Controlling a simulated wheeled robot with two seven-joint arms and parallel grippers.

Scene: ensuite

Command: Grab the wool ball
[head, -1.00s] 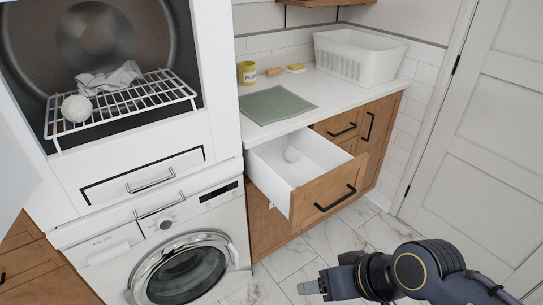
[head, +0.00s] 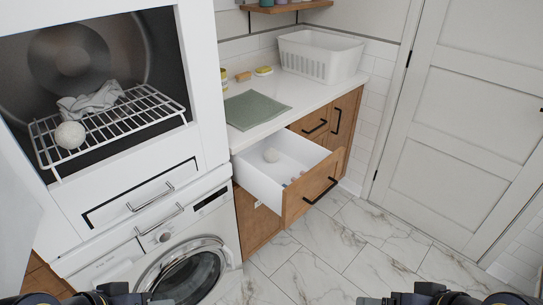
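A white wool ball (head: 70,135) rests on the wire rack (head: 150,110) inside the open dryer at upper left, near the rack's front left corner. My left gripper (head: 150,300) is at the bottom edge, in front of the washing machine and well below the rack.
A crumpled grey cloth (head: 92,100) lies behind the ball on the rack. The washing machine (head: 180,270) stands below the dryer. The open drawer juts into the room. A white basket (head: 320,56) and green mat (head: 257,109) are on the counter. The marble floor (head: 345,240) at right is clear.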

